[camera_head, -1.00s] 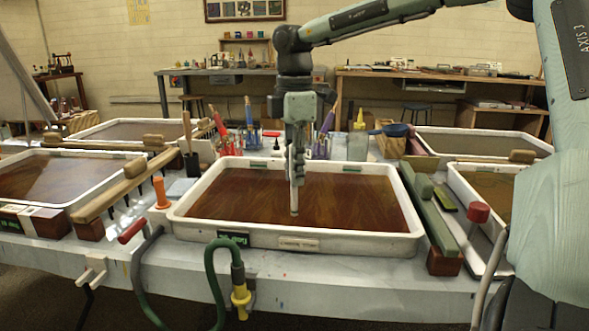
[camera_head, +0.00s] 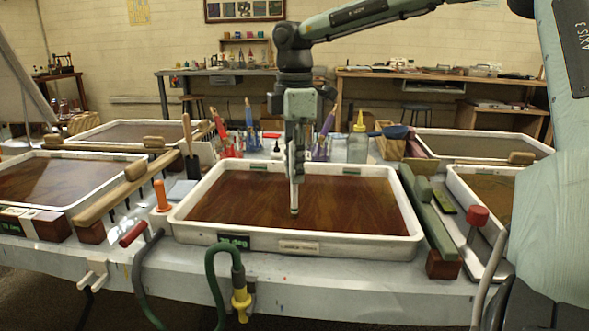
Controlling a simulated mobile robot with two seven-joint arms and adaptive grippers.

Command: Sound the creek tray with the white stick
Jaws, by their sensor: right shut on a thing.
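My right gripper (camera_head: 297,172) points straight down over the middle tray (camera_head: 347,243). It is shut on a slim white stick (camera_head: 294,197), which hangs upright below the fingers. The stick's lower end is over the brown, streaked liquid (camera_head: 350,200) near the middle of the tray. I cannot tell whether the tip touches or dips into the liquid. The tray has a white rim, with a green tag and a cream tag on its front wall; the lettering is too small to read surely. My left gripper is not in view.
Other trays stand at left (camera_head: 58,210), back left (camera_head: 120,147), right (camera_head: 462,190) and back right (camera_head: 478,159). A green bar (camera_head: 430,213) lies right of the middle tray. An orange-handled tool (camera_head: 161,195) and bottles (camera_head: 358,143) stand close by. A green hose (camera_head: 213,262) hangs in front.

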